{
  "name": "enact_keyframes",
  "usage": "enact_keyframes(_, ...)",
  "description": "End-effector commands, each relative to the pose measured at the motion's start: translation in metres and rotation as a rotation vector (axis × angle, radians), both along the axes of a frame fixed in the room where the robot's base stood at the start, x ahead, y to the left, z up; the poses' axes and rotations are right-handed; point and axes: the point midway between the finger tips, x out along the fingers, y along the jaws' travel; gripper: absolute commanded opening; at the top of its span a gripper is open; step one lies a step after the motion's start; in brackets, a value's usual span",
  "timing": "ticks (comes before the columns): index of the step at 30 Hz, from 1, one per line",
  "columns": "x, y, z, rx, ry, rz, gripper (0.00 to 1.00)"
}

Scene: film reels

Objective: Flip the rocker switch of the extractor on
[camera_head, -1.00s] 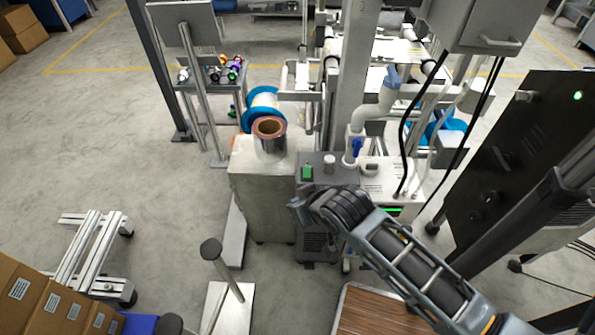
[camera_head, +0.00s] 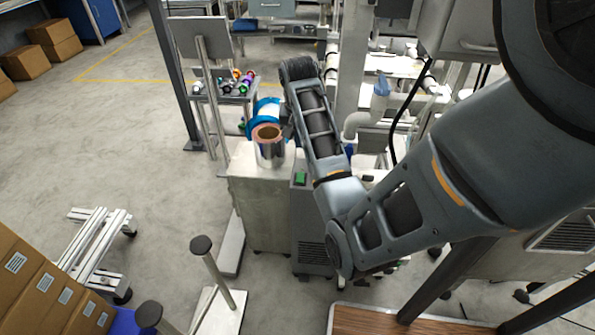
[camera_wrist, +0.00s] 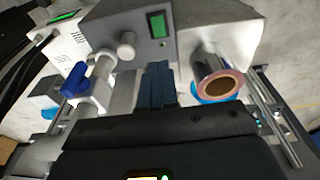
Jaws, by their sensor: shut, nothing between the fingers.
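The extractor appears to be the grey box-shaped unit (camera_head: 312,240) right of the pale cabinet in the head view. Its green rocker switch (camera_head: 300,179) sits on the top near the left edge. In the wrist view the same green switch (camera_wrist: 158,25) shows on the grey panel (camera_wrist: 190,18), beside a round knob. I cannot tell which way the rocker is tipped. My gripper (camera_wrist: 157,72) is shut and empty in the wrist view. Its fingers point toward the panel, just below the switch in the picture, seemingly apart from it. My arm hides part of the unit in the head view.
A film reel with a brown core (camera_head: 267,134) stands on the pale cabinet (camera_head: 258,205), close to my gripper. In the wrist view a pipe with a blue valve (camera_wrist: 76,82) stands left of my fingers. A wood-topped surface (camera_head: 385,320) lies at the front.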

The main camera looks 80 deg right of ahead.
Motion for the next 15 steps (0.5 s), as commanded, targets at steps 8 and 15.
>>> enact_keyframes(8, 0.000, -0.006, -0.045, 0.003, 0.002, 0.001, 0.00)
enact_keyframes(15, 0.000, -0.015, -0.091, 0.002, 0.001, 0.002, 0.00)
